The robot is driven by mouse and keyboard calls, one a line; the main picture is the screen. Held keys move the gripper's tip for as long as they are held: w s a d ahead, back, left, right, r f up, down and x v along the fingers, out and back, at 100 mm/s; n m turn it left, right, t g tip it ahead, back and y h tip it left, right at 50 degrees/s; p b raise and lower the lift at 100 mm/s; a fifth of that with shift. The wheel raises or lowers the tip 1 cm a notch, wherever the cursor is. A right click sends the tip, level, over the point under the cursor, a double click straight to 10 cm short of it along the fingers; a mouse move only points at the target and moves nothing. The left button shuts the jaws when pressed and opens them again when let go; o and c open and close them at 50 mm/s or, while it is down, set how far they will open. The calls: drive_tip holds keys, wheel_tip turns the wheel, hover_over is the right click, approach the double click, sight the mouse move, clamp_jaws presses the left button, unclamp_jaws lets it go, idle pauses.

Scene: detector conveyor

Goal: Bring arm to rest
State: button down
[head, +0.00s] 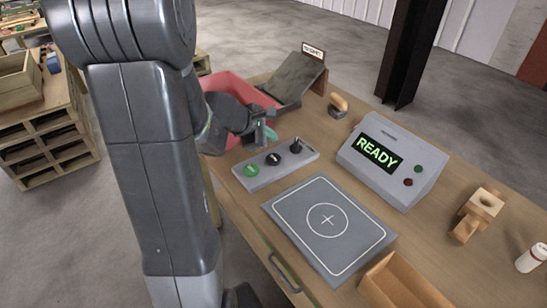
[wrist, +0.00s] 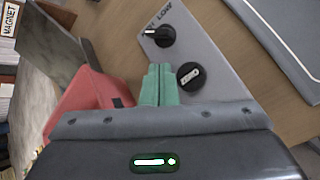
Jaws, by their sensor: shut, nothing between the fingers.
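My gripper (head: 270,133) is over the far left part of the workbench, just beyond the control box (head: 276,166) and near the red bin (head: 232,86). In the wrist view its two green fingers (wrist: 158,82) are pressed together with nothing between them. The control box, with a green button and two black knobs, also shows in the wrist view (wrist: 215,50), right of and beyond the fingers. The red bin shows at the left there (wrist: 88,98). My arm hides part of the bin and the bench's left edge in the head view.
A grey pad (head: 327,260) with a circle and cross lies near the front. A console (head: 393,165) reads READY. A grey chute (head: 296,77), a wooden-handled block (head: 338,104), a wooden piece (head: 478,214), a white bottle (head: 531,257) and a wooden tray (head: 402,287) also occupy the bench.

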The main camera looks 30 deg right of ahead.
drive_tip(key=shift+f, duration=0.1)
drive_tip(key=shift+f+b, duration=0.75)
drive_tip(key=shift+f, duration=0.05)
drive_tip(key=shift+r+p, duration=0.1)
drive_tip(key=shift+p, duration=0.45)
drive_tip(key=shift+f+p, duration=0.2)
drive_tip(key=shift+p, duration=0.15)
wheel_tip(320, 180, up, 6)
drive_tip(key=p, duration=0.5)
drive_tip(key=shift+f, duration=0.15)
